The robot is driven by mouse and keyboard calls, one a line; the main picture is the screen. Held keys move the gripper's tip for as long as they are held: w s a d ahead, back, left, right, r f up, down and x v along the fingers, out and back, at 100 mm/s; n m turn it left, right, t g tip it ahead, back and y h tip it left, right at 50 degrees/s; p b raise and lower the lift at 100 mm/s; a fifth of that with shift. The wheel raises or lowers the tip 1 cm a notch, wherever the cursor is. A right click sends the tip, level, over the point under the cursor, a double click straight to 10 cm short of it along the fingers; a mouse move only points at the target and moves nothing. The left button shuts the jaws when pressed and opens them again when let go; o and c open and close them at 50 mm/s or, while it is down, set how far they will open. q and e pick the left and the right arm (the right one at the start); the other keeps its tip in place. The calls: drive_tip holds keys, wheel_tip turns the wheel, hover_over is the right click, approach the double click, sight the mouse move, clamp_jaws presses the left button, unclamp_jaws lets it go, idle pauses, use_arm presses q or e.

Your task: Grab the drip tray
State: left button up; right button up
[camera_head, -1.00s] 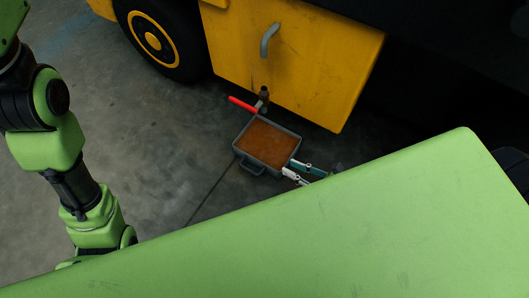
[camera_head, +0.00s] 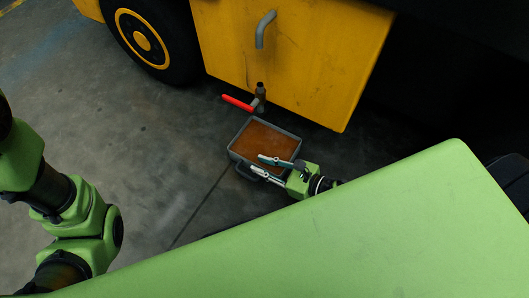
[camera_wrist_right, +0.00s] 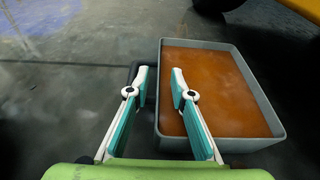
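The drip tray (camera_head: 234,153) is a grey rectangular pan of brown-orange liquid on the floor, with a dark handle on its near side. It also shows in the right wrist view (camera_wrist_right: 245,146). My right gripper (camera_head: 256,163) is open and empty at the tray's near side. In the right wrist view my right gripper (camera_wrist_right: 160,76) has one finger in front of the tray's interior and the other outside the wall by the handle, which it partly hides. Contact cannot be told. My left arm shows at the left, but its gripper is out of view.
A yellow machine (camera_head: 300,75) with a black wheel (camera_head: 148,45) stands behind the tray. A tap with a red lever (camera_head: 238,103) is just behind the tray's far edge. The concrete floor left of the tray is clear.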

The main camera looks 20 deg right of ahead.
sight(252, 163)
drive_tip(key=b+x, duration=0.1)
drive_tip(key=x, duration=0.3)
drive_tip(key=shift+a+f+b, duration=0.15)
drive_tip(key=shift+f+b, duration=0.1)
drive_tip(key=shift+b, duration=0.05)
clamp_jaws()
drive_tip(key=shift+r, duration=0.15)
drive_tip(key=shift+r, duration=0.1)
